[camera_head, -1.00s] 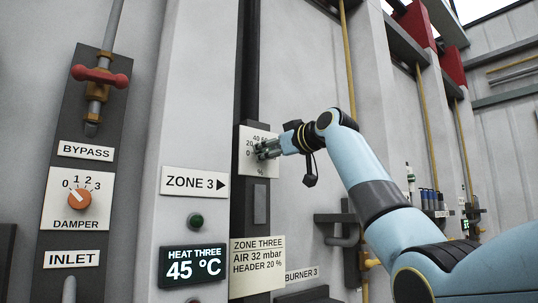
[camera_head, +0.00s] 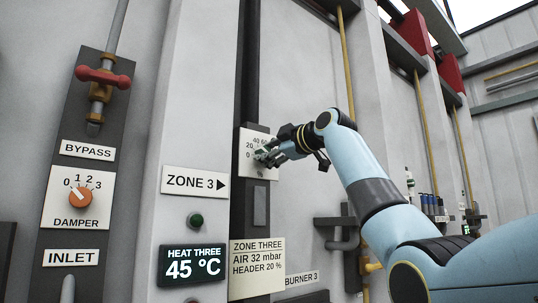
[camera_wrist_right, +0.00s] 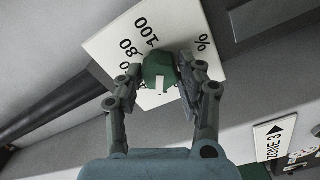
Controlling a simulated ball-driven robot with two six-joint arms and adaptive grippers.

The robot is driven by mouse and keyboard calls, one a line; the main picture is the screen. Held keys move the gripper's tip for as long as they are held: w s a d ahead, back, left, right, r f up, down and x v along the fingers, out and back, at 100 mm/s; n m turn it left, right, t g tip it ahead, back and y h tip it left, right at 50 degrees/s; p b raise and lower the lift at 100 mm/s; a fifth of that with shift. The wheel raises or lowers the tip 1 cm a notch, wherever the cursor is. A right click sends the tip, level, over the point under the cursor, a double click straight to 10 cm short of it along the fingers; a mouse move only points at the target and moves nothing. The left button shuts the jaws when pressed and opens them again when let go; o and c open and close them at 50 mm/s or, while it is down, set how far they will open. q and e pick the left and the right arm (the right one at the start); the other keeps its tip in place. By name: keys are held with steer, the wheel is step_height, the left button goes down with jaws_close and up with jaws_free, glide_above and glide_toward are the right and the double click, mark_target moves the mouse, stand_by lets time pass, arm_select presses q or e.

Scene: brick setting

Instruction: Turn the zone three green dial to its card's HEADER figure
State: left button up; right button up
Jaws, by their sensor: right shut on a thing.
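The green dial (camera_wrist_right: 160,70) sits on a white scale plate (camera_head: 246,170) marked in %. My right gripper (camera_head: 265,156) is at the dial, and in the right wrist view its two fingers (camera_wrist_right: 162,84) are shut on the dial's sides. A white mark shows on the dial between the fingers. The fingers hide part of the scale, and I cannot read which figure the mark points to. In the head view 0, 20, 40 and 60 show. The zone three card (camera_head: 257,282) below reads AIR 32 mbar, HEADER 20 %. My left gripper is not in view.
A ZONE 3 sign (camera_head: 195,182), a green button (camera_head: 195,220) and a HEAT THREE display (camera_head: 192,265) reading 45 °C are left of the dial column. An orange DAMPER dial (camera_head: 80,196) and red BYPASS valve handle (camera_head: 103,77) are further left. Pipes stand at right.

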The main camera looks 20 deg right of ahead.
steer(key=shift+n, duration=0.3)
steer(key=shift+f, duration=0.1)
steer(key=o, duration=1.1)
steer(key=shift+o, duration=0.2)
steer(key=v, duration=1.2)
